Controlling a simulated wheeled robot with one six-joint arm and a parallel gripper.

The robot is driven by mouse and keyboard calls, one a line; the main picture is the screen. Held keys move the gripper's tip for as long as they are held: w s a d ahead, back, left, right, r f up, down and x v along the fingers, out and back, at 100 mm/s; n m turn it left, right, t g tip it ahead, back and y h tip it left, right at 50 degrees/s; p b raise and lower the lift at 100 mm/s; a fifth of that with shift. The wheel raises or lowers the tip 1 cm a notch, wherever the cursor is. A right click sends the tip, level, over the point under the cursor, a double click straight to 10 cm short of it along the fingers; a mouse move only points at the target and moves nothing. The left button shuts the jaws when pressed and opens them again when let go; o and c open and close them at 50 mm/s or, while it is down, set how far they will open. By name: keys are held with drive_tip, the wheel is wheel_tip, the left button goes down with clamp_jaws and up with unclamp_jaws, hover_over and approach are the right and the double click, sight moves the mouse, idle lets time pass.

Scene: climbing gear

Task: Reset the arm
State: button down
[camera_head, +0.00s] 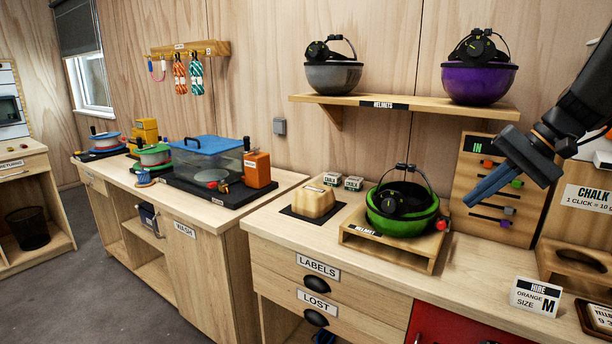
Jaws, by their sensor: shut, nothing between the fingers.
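My arm reaches in from the right edge of the head view. My gripper (489,187) is shut, with its blue fingers together and nothing held. It hangs in front of the wooden IN board (490,160), apart from the counter, and covers part of that board. A green helmet (400,219) with a black headlamp sits on a wooden stand marked HELMET (366,237), left of and lower than my gripper in the picture.
A wall shelf (440,105) with grey and purple helmets is above. A card reading HIRE, ORANGE, SIZE M (535,297) and a wooden chalk holder (575,262) stand at right. The front counter (465,262) has bare room. A wash tub (208,160) is at left.

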drive_tip(key=s+a+f+n+g+h, duration=0.2)
drive_tip(key=s+a+f+n+h, duration=0.4)
drive_tip(key=s+a+f, duration=1.1)
wheel_tip(320, 180, down, 3)
drive_tip(key=shift+s+a+f+n, duration=0.1)
drive_tip(key=shift+s+a+n, duration=0.15)
drive_tip(key=shift+s, duration=0.2)
drive_tip(key=c, duration=2.5)
unclamp_jaws()
drive_tip(key=shift+d, duration=0.1)
